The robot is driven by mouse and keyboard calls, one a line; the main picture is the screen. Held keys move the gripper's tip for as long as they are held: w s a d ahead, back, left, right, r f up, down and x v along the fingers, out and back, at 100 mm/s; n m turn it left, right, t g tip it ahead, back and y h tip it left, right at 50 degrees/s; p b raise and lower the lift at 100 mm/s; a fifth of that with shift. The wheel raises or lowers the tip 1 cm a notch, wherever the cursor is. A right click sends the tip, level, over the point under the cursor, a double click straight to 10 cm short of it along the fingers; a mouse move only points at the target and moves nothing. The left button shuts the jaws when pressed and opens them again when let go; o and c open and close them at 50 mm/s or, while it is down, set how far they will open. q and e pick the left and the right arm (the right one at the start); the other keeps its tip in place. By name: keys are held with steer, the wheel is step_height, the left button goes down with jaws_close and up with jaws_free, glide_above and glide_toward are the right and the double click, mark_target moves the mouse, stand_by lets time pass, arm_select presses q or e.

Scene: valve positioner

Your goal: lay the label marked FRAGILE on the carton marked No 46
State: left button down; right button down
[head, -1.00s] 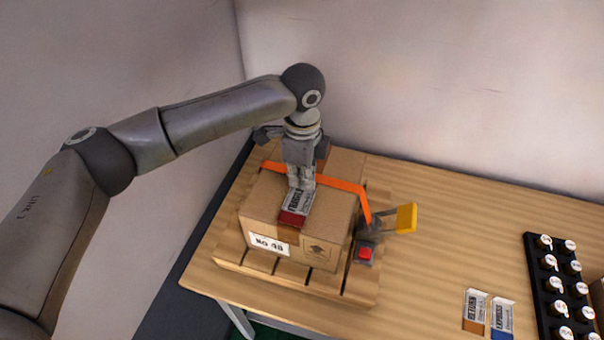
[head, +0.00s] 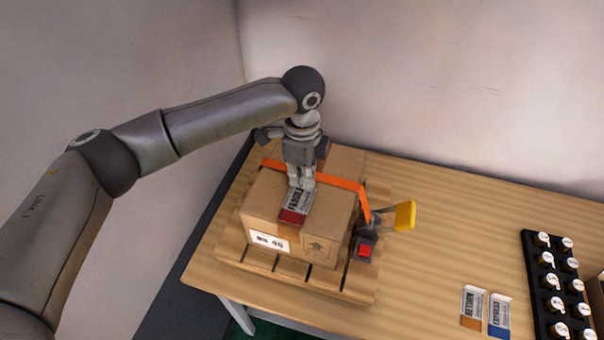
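The carton marked No 46 (head: 268,220) sits on a slatted wooden pallet (head: 262,261), with an orange strap (head: 342,183) across its top. The label marked FRAGILE (head: 296,203), white with a red end, is at the carton's top, near the front edge. My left gripper (head: 301,183) points down at the label's far end, with its fingertips close together there. I cannot tell whether the fingers still pinch the label or whether it lies fully flat. My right gripper is not in view.
A strap buckle with a yellow lever (head: 404,215) and a red button (head: 365,250) stands right of the carton. Two other labels, one orange-ended (head: 472,307) and one blue-ended (head: 499,316), lie at the front right beside a black rack (head: 546,275). The table between is clear.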

arm_select(q)
steer(key=c, duration=1.6)
jaws_free()
steer(key=shift+o, duration=0.2)
